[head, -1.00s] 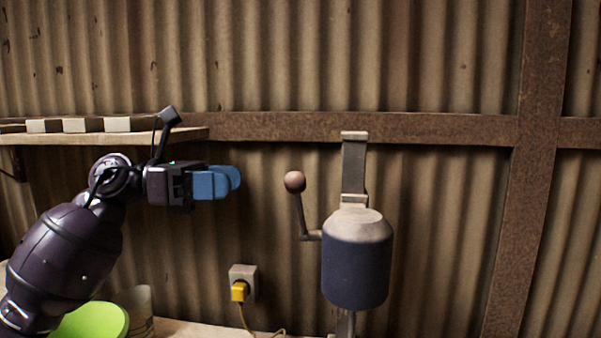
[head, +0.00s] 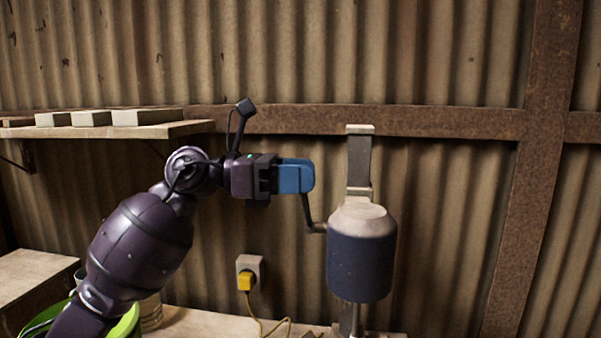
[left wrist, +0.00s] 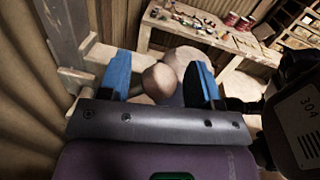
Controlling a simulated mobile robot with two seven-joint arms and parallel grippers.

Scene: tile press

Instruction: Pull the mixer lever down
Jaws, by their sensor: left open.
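The mixer (head: 361,255) has a dark blue body with a pale top and stands in front of the corrugated wall. Its lever (head: 307,212) sticks up on the left side, and its ball knob is hidden behind my gripper in the head view. My left gripper (head: 308,176) has blue fingers and is at the lever's top. In the left wrist view the round knob (left wrist: 159,80) lies between the two open fingers of my left gripper (left wrist: 160,85), with gaps to both sides. My right gripper is not in view.
A wall shelf (head: 160,130) with several pale blocks is above and behind my left arm. A yellow plug (head: 245,281) sits in a wall socket below. A green bucket (head: 128,324) stands lower left. The wrist view shows a cluttered bench (left wrist: 245,50).

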